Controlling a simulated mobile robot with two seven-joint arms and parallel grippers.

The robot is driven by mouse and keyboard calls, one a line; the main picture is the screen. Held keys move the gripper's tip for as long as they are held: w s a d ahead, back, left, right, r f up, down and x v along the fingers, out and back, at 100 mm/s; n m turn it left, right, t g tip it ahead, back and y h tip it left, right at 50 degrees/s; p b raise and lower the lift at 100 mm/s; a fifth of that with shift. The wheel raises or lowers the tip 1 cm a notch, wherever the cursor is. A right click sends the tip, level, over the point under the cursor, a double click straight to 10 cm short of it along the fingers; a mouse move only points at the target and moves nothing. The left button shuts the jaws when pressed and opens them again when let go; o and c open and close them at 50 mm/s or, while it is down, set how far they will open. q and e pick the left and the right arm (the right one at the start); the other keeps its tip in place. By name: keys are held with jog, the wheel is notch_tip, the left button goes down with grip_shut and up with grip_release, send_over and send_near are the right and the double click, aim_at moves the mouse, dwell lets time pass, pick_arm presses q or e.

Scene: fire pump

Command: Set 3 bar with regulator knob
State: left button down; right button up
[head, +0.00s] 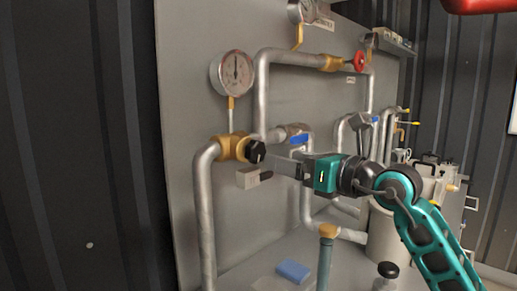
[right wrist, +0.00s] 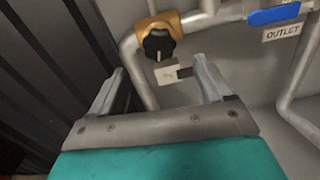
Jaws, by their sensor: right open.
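The black regulator knob (head: 256,151) sits on a brass valve body (head: 234,147) on the pipe at the left of the panel. In the right wrist view the knob (right wrist: 158,44) shows ahead of the jaws, with a white line on its face pointing downward. A round gauge (head: 232,72) stands above the valve, its needle pointing about straight up; the scale is too small to read. My right gripper (head: 272,172) is near the knob, to its right and slightly lower. Its two fingers are apart with nothing between them, and I see no contact with the knob. My left gripper is out of view.
A blue valve handle (head: 299,139) is just right of the knob, with an OUTLET label (right wrist: 282,32) below it. A red handwheel (head: 360,61) and a second gauge (head: 301,10) are higher up. A blue object (head: 293,271) lies below. Pipes surround the knob.

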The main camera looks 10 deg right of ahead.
aim_at(260, 154)
jog(key=p+x, duration=0.1)
jog(key=x, duration=0.8)
jog(key=shift+a+r, duration=0.1)
jog(key=shift+c, duration=0.3)
jog(key=c, duration=0.9)
jog(key=shift+c, duration=0.3)
jog(key=shift+n, duration=0.4)
jog(key=o, duration=0.8)
jog(key=shift+o, duration=1.1)
jog(key=shift+s, duration=0.1)
